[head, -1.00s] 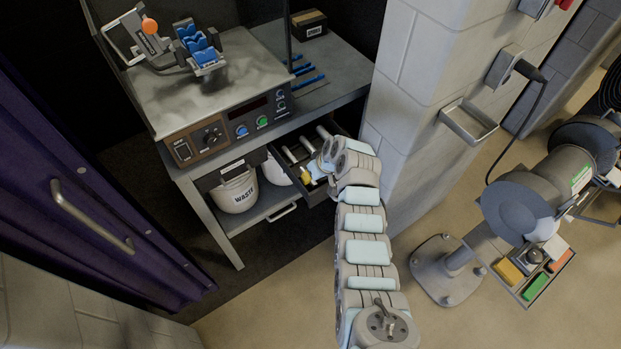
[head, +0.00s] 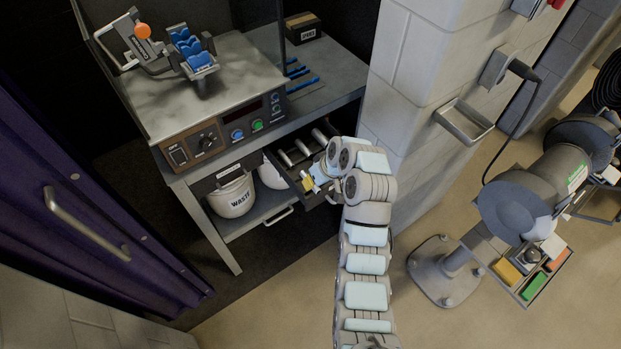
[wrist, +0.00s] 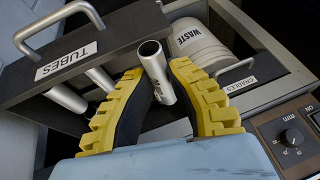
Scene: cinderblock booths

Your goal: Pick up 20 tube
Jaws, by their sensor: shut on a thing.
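In the wrist view, my gripper (wrist: 156,76) has its two yellow ridged fingers closed on the sides of a shiny metal tube (wrist: 152,52). The tube is hollow, its open end showing beyond the fingertips. The open drawer marked TUBES (wrist: 108,28) lies beneath and beside it, with other metal tubes (wrist: 66,98) inside. I cannot tell whether the held tube is clear of the drawer floor. In the head view, my gripper (head: 312,186) is at the drawer's front, and tubes (head: 302,148) lie further in. No size mark on any tube is readable.
A white WASTE bucket (head: 232,195) stands on the shelf left of the drawer. The bench machine with blue cradles (head: 190,46) is above. A cinderblock wall (head: 415,110) rises close on the right, with a grinder (head: 530,185) beyond it.

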